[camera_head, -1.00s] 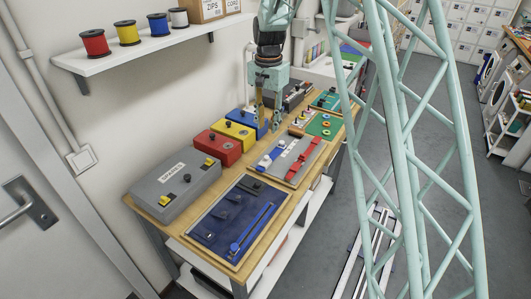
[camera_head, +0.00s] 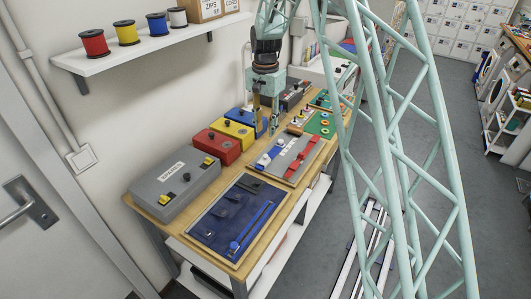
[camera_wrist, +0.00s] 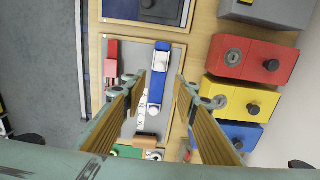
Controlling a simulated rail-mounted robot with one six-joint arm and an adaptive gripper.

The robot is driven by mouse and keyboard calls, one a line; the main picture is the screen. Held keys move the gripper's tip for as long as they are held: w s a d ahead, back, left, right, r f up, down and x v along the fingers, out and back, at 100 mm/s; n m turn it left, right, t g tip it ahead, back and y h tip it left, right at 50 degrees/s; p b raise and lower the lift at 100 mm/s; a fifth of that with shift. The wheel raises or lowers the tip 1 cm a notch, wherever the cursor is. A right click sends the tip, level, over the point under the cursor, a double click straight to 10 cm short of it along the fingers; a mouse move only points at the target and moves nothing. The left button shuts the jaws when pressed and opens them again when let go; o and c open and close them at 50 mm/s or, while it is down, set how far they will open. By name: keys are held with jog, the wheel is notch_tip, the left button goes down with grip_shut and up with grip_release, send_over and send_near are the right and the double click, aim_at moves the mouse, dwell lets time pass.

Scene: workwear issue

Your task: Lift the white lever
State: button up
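My gripper (camera_head: 265,118) hangs above the bench, near the grey panel (camera_head: 300,173). In the wrist view my gripper (camera_wrist: 160,88) is open, with a gap between its two long fingers. Below the gap lies the grey panel (camera_wrist: 127,57) with a blue strap piece (camera_wrist: 155,92) running along it. A small white part (camera_wrist: 161,66) sits on the blue piece, and it appears to be the white lever; its exact shape is too small to tell. The fingers seem apart from it. A red strap (camera_wrist: 111,62) lies on the panel's other side.
Red (camera_head: 225,147), yellow (camera_head: 233,128) and blue boxes stand along the wall side. A large grey box (camera_head: 175,183) and a dark blue panel (camera_head: 222,217) are at the near end. A green panel (camera_head: 321,124) lies beyond the grey one. A shelf with spools (camera_head: 150,53) is above.

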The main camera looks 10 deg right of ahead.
aim_at(265, 155)
jog(key=shift+f+b, duration=0.3)
jog(key=shift+f, duration=6.05)
jog(key=c, duration=0.9)
